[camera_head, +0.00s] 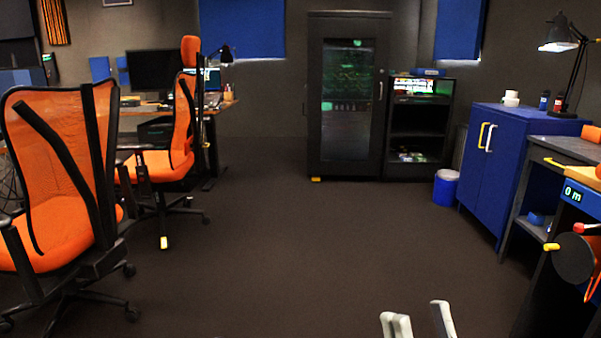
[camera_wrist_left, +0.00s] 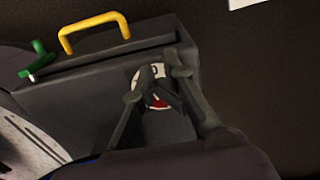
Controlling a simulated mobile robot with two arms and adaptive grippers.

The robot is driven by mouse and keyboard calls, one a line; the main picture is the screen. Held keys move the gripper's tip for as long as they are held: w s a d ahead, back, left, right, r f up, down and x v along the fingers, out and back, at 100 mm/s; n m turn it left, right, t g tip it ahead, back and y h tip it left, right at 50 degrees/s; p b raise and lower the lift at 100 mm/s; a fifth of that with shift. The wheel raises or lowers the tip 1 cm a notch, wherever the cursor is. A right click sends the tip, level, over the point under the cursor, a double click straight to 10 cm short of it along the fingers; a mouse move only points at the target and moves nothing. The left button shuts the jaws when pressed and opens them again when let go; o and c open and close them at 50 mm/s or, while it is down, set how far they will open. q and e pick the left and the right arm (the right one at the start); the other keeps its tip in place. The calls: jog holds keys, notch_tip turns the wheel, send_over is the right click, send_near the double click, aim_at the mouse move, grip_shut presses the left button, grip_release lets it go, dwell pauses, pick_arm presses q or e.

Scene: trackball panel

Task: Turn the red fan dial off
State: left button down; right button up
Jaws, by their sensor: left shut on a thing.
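In the left wrist view a small dial with a red part (camera_wrist_left: 158,102) and a pale, marked face (camera_wrist_left: 150,74) sits on a dark grey panel box (camera_wrist_left: 85,105). My left gripper (camera_wrist_left: 155,86) has its two grey fingers on either side of the dial, shut on it. The fingers partly cover the dial, and its exact setting is too small to read. I cannot make out this dial in the head view. My right gripper (camera_head: 420,316) shows at the bottom edge of the head view, its pale fingers apart and nothing between them.
A yellow handle (camera_wrist_left: 95,30) and a green lever (camera_wrist_left: 38,60) are on the box. In the head view a dark desk unit with a display (camera_head: 573,194) stands right, beside a blue cabinet (camera_head: 500,150). Orange chairs (camera_head: 60,215) stand left. The middle floor is clear.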

pick_arm(q)
jog(key=shift+a, duration=0.2)
jog(key=shift+d+r+p, duration=0.15)
jog(key=shift+r+p, duration=0.6)
jog(key=shift+p, duration=0.15)
jog(key=shift+r+p, duration=0.8)
jog(key=shift+p, duration=0.05)
pick_arm(e)
jog(key=w+f+g+h, duration=0.3)
jog(key=w+f+g, duration=0.5)
jog(key=f, duration=0.4)
pick_arm(q)
jog(key=shift+r+p, duration=1.4)
jog(key=shift+p, duration=0.05)
pick_arm(e)
jog(key=s+d+f+g+h, duration=0.1)
jog(key=s+f+g, duration=0.2)
jog(key=f, duration=0.3)
jog(key=s+d+f+g+h, duration=0.1)
jog(key=s+d+f+g, duration=0.1)
jog(key=f+g, duration=0.3)
jog(key=shift+s+f+m+h, duration=0.3)
jog(key=shift+s+f+h, duration=0.15)
jog(key=shift+f, duration=0.2)
